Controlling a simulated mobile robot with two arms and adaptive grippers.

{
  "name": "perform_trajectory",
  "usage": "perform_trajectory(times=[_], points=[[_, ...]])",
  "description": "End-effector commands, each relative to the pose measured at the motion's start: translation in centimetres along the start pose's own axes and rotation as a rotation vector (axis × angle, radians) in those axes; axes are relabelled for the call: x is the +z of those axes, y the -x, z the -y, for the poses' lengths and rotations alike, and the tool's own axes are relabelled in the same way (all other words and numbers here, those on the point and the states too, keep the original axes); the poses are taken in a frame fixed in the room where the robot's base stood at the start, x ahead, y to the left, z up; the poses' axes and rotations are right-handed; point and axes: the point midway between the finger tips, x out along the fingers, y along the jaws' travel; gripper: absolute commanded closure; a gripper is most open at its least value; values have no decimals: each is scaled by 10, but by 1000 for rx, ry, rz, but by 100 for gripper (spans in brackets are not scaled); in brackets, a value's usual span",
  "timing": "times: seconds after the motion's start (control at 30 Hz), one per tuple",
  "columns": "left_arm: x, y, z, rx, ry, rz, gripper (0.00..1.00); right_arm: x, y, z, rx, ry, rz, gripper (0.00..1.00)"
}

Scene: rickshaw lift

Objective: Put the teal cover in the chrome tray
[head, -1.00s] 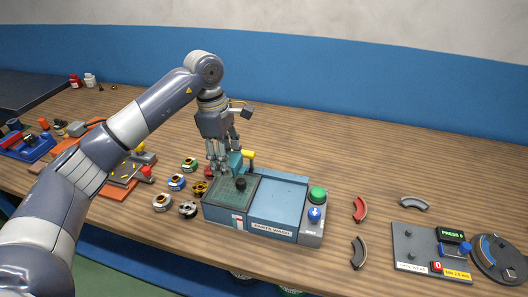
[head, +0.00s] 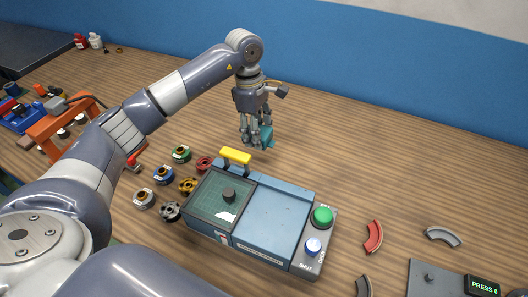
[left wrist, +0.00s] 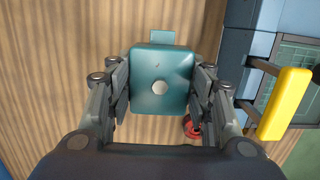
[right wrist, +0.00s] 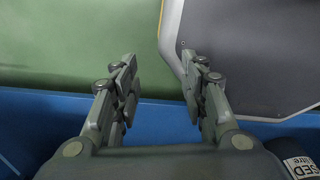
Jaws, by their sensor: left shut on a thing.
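The teal cover (head: 266,137) is held between the fingers of my left gripper (head: 254,138). It is in the air above the wooden table, behind the blue parts washer. In the left wrist view the cover (left wrist: 160,80) fills the space between both fingers, with a pale round spot on its face and a small tab at the top. My right gripper (right wrist: 160,85) is open and empty, over a green and blue floor area beside a dark grey panel. I see no chrome tray in these views.
The blue parts washer (head: 270,215) has a yellow handle (head: 236,155) and green and blue buttons. Several coloured ring parts (head: 164,175) lie left of it. Red (head: 373,237) and grey (head: 442,236) curved pieces lie to the right. The table behind the washer is clear.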

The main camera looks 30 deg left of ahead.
Motion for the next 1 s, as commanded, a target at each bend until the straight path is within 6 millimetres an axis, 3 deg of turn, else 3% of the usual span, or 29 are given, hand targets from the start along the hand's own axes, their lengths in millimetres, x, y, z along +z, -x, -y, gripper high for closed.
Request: perform_trajectory(times=[0.2,0.5,0.63,1.0], points=[[-4,-39,2,-5,0,0,77,2,13,2,-2,2,2,60],[-8,-68,2,-5,0,-1,77,-23,19,5,-6,0,-35,60],[-10,-86,1,-4,1,0,77,-23,24,6,-7,-1,-35,60],[-12,-94,0,0,-1,-1,77,-12,19,6,-7,0,-18,60]])
